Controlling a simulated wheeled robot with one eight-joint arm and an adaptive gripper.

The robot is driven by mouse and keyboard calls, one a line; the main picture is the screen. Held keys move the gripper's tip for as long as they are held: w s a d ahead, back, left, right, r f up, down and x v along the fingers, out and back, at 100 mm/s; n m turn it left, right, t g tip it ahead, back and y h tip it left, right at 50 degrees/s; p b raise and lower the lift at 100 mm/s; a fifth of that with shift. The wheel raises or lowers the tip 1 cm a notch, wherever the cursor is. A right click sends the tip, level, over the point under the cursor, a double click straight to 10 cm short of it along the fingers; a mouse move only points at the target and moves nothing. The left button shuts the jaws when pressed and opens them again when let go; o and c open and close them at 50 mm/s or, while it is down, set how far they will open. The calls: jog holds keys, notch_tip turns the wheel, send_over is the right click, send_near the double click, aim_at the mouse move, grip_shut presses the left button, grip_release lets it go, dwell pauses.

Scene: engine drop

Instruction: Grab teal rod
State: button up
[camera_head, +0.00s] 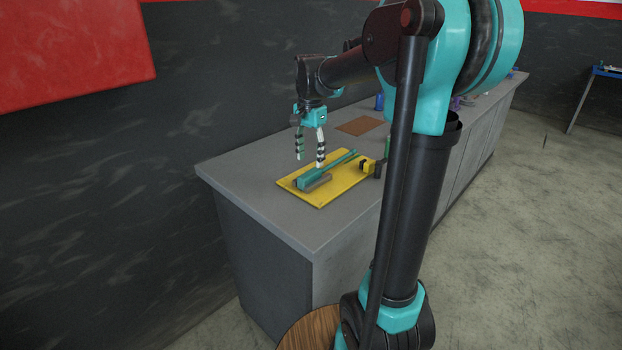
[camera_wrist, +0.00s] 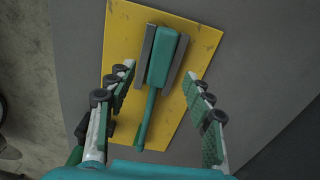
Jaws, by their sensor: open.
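The teal rod (camera_head: 325,172) lies on a yellow board (camera_head: 341,193) on the grey counter. It has a thick block-like end and a thin shaft. In the wrist view the rod (camera_wrist: 159,72) has its thick end at the top, between two dark grey bars (camera_wrist: 181,70), and its thin shaft points down toward my gripper. My gripper (camera_head: 309,164) is open and points down above the board. In the wrist view its two fingers (camera_wrist: 162,80) stand on either side of the rod, with clear gaps to it. Nothing is between the fingers' pads in contact.
A black and yellow item (camera_head: 371,168) sits at the board's right edge, partly behind my arm. A brown mat (camera_head: 359,126) lies farther back on the counter (camera_head: 250,182). A blue item (camera_head: 379,102) stands beyond it. The counter's near left area is bare.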

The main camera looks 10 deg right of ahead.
aim_at(311, 171)
jog(key=f, duration=0.5)
jog(key=shift+w+d, duration=0.25)
jog(key=shift+w, duration=0.1)
jog(key=shift+c, duration=0.2)
grip_shut()
